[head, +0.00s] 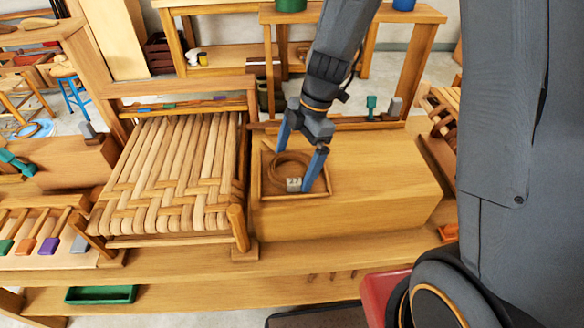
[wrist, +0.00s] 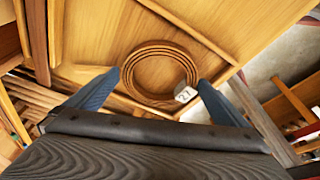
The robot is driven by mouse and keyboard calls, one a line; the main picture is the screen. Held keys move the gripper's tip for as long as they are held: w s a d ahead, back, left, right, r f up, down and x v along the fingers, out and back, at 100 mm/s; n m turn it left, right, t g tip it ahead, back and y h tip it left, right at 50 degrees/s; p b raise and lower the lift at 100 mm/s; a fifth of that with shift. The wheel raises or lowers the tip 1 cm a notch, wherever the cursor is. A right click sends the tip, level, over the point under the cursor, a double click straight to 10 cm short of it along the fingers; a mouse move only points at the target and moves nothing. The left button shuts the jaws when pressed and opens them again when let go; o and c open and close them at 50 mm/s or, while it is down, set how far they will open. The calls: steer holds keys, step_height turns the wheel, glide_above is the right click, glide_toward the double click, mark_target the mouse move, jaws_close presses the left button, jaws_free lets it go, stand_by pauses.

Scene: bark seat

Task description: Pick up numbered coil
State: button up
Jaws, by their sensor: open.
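The numbered coil (head: 289,165) is a brown ring of wound strips lying in a shallow wooden tray (head: 262,180) on a wooden block. A pale tag on it reads 27 in the wrist view, where the coil (wrist: 160,48) lies ahead between the fingertips. My gripper (head: 298,163) is open with blue fingers, one at each side of the coil in the head view. The fingers also show in the wrist view (wrist: 160,80). They appear above or beside the coil; I cannot tell whether they touch it. Nothing is held.
A woven bark seat (head: 165,170) stands left of the block. The block top (head: 380,175) right of the tray is clear. A ledge with small green and grey tools (head: 372,105) runs behind. A green tray (head: 100,294) lies below.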

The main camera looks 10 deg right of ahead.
steer(key=c, duration=0.7)
steer(key=shift+r, duration=0.1)
steer(key=shift+c, duration=0.2)
